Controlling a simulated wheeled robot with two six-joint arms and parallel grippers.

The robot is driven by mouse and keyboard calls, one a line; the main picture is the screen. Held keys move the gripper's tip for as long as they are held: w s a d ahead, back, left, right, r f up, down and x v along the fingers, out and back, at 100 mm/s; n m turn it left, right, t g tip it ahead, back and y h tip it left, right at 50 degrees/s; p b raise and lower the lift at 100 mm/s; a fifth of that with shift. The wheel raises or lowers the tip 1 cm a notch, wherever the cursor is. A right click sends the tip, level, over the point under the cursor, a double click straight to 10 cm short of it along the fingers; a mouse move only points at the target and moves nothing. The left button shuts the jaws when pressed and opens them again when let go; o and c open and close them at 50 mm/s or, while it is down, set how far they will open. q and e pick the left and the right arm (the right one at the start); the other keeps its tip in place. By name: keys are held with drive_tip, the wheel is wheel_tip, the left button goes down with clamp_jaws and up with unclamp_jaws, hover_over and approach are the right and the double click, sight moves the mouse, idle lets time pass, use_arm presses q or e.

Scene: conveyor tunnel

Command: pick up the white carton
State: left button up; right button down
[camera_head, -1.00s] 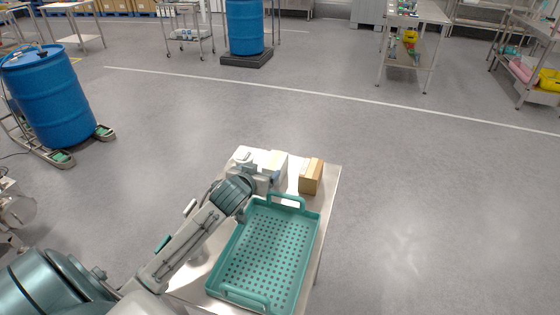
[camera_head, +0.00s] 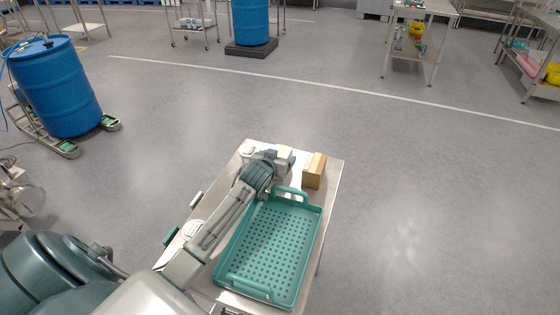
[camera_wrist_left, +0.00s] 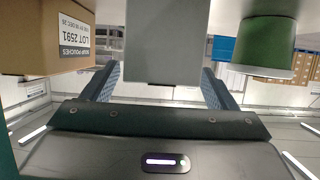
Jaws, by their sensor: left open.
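The white carton (camera_wrist_left: 165,40) looks pale grey in the left wrist view, in the middle. It stands across the gap between the fingers of my left gripper (camera_wrist_left: 160,72), with a finger to each side; I cannot tell whether they touch it. The gripper is open. In the head view my left gripper (camera_head: 282,160) is at the table's far end and hides much of the white carton (camera_head: 285,150). My right gripper is not in view.
A brown carton (camera_head: 315,171) stands just right of the gripper; its label shows in the wrist view (camera_wrist_left: 76,37). A green round object (camera_wrist_left: 265,45) is on the other side. An empty teal tray (camera_head: 232,240) fills the table's near part. The metal table (camera_head: 331,185) has narrow edges.

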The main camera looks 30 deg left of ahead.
use_arm(q)
drive_tip(key=c, duration=1.2)
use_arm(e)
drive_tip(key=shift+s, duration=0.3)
use_arm(q)
drive_tip(key=shift+r, duration=0.15)
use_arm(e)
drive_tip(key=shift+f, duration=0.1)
